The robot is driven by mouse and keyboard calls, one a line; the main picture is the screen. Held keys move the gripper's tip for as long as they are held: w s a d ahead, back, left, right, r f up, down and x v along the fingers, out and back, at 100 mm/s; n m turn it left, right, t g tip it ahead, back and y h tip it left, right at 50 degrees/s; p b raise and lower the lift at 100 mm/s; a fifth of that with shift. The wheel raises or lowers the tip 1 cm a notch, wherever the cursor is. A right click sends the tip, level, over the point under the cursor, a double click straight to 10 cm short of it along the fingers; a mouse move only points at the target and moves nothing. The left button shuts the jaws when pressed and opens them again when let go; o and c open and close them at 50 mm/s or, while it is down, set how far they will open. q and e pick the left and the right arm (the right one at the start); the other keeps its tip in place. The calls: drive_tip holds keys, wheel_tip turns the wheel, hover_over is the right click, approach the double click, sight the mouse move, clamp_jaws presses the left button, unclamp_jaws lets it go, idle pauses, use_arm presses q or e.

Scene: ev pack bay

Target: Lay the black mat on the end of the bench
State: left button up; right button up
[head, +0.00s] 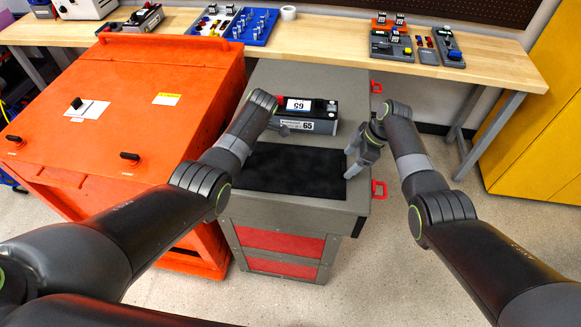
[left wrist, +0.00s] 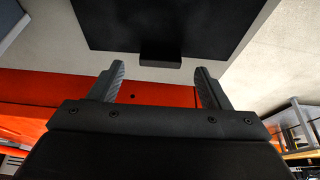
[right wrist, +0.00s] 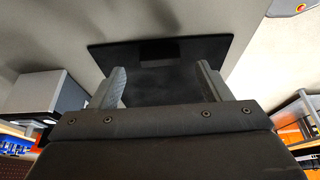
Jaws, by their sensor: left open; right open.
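The black mat (head: 290,170) lies flat on the near end of the grey bench top (head: 340,205). Its left edge is partly behind my left arm in the head view. My right gripper (head: 356,161) is open beside the mat's right edge; I cannot tell whether it touches. In the right wrist view the mat (right wrist: 190,50), with a small dark block on it, shows beyond my open, empty fingers (right wrist: 160,75). My left gripper is mostly hidden by its arm in the head view. The left wrist view shows it open and empty (left wrist: 160,72), with the mat (left wrist: 210,25) beyond.
A black battery marked 65 (head: 308,115) stands on the bench behind the mat. An orange cabinet (head: 160,105) stands close at left. Red handles (head: 379,189) stick out at the bench's right side. A wooden worktable (head: 340,45) with parts trays runs along the back.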

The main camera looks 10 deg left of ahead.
sight(343, 167)
use_arm(q)
drive_tip(key=shift+x, duration=1.5)
use_arm(e)
drive_tip(key=shift+x, duration=1.5)
use_arm(q)
drive_tip(key=c, duration=1.4)
use_arm(e)
drive_tip(key=c, duration=1.4)
